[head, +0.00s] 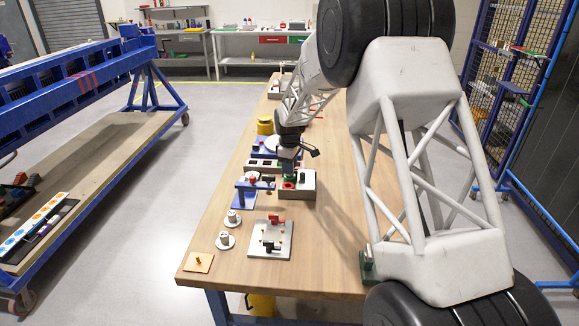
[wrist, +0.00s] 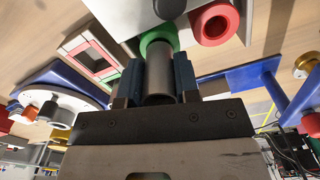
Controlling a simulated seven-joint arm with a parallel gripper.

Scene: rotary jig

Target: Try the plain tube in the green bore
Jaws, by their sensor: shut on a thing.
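My gripper (wrist: 158,80) is shut on a plain grey tube (wrist: 160,72), held between its two blue fingers in the wrist view. The tube's far end overlaps the green ring of the green bore (wrist: 150,40). I cannot tell whether the tip is inside the bore or just in front of it. A red-ringed bore (wrist: 214,24) lies beside it on the same light grey block (wrist: 120,14). In the head view my gripper (head: 289,165) is over the block (head: 306,184), and the tube is mostly hidden there.
A blue stand (head: 244,196) is left of the block. Two white round pieces (head: 224,240) and a pale plate with a red clamp (head: 271,239) are nearer the front. A yellow cylinder (head: 265,125) stands farther back.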

